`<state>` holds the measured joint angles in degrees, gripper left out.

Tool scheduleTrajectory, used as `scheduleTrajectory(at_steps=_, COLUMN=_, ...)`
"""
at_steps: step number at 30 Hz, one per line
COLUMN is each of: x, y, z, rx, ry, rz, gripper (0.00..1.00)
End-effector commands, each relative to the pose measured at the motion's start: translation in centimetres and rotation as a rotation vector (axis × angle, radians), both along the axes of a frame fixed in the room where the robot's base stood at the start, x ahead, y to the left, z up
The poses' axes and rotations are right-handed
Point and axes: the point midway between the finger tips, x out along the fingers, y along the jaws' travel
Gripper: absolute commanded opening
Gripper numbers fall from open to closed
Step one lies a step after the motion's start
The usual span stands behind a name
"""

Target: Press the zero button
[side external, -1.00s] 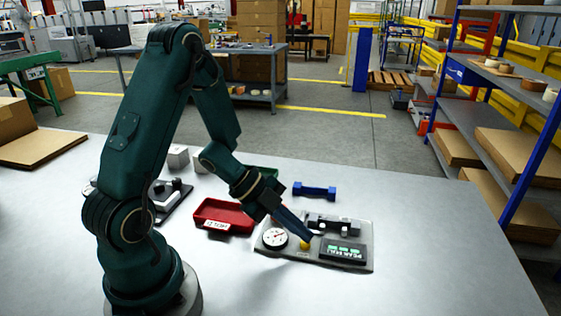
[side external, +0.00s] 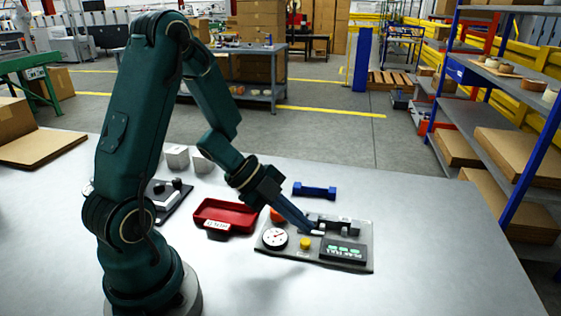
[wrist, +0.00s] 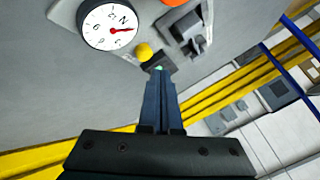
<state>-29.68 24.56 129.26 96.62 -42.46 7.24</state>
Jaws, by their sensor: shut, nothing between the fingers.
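A grey panel (side external: 290,258) lies on the table. It carries a round yellow button (side external: 305,243), which also shows in the wrist view (wrist: 144,52); I cannot read a zero label on it. A white dial gauge (side external: 275,238) sits left of the button and a dark display with green text (side external: 344,252) right of it. My gripper (side external: 313,232) is shut and empty, its blue fingers pointing down at the panel, apart from the button and behind it to the right. In the wrist view the fingertips (wrist: 160,72) partly hide the display.
A black clamp-like fixture (side external: 333,222) stands on the panel close behind my fingertips. An orange knob-like part (side external: 277,215) is at the panel's back left. A red tray (side external: 225,216) and a blue bracket (side external: 315,190) lie nearby. The table's right side is clear.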

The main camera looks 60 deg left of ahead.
Motion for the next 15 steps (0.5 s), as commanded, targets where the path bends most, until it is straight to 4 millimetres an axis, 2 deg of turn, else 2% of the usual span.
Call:
scheduleTrajectory(at_steps=9, x=0.1, y=0.0, z=3.2, rx=0.003, ry=-0.008, rz=-0.003, gripper=0.0)
scheduleTrajectory(at_steps=15, x=0.0, y=0.0, z=4.4, rx=0.002, ry=-0.003, rz=-0.001, gripper=0.0)
